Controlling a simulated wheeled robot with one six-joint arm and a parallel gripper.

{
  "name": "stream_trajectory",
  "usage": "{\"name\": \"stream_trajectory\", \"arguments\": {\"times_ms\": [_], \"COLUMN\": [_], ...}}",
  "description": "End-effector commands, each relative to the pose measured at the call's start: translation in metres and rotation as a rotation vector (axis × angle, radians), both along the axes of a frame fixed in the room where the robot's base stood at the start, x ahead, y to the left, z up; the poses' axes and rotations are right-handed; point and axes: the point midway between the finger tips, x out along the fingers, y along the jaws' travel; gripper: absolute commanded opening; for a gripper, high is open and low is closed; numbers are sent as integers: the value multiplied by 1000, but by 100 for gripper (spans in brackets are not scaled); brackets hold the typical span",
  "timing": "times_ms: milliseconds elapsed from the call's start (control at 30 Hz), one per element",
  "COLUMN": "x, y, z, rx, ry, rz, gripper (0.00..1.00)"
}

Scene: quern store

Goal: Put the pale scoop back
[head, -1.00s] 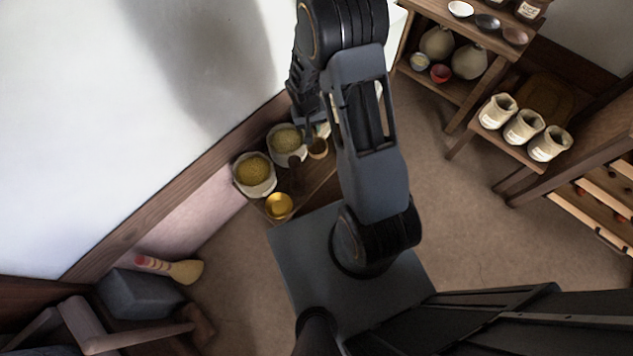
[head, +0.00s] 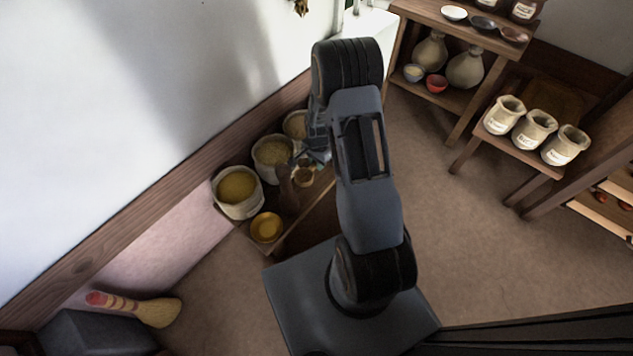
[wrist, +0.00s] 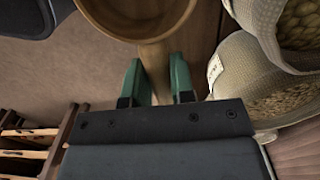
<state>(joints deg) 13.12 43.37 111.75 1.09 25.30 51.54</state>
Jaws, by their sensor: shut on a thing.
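The pale scoop (wrist: 153,55) is light wood with a round, hollow bowl, partly cut off at the top of the wrist view. Its handle runs down between the green fingertips of my gripper (wrist: 158,83), which is shut on it. In the head view the scoop (head: 303,176) shows small beside my gripper (head: 314,157), over or at the low wooden bench (head: 305,215) by the wall. I cannot tell whether the scoop touches the bench. My arm hides part of the area.
Open sacks of grain (head: 238,208) line the wall side of the bench. A brass bowl (head: 266,228) and a dark brown upright thing (head: 287,190) are close by. A stool with labelled jars (head: 533,131) and a shelf (head: 470,100) stand right. The floor (head: 480,250) is clear.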

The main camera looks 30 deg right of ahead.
Motion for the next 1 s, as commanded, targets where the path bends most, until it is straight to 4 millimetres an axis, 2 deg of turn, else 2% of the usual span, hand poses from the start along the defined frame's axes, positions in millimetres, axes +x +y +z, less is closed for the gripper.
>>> {"name": "stream_trajectory", "arguments": {"times_ms": [33,200,567,800,1000], "x": [0,0,0,0,0], "y": [0,0,0,0,0], "z": [-17,-45,-65,-95,-96], "rx": [1,0,-1,0,0], "ry": [1,1,0,1,-1], "rz": [1,2,3,3,3], "gripper": [0,0,0,0,0]}}
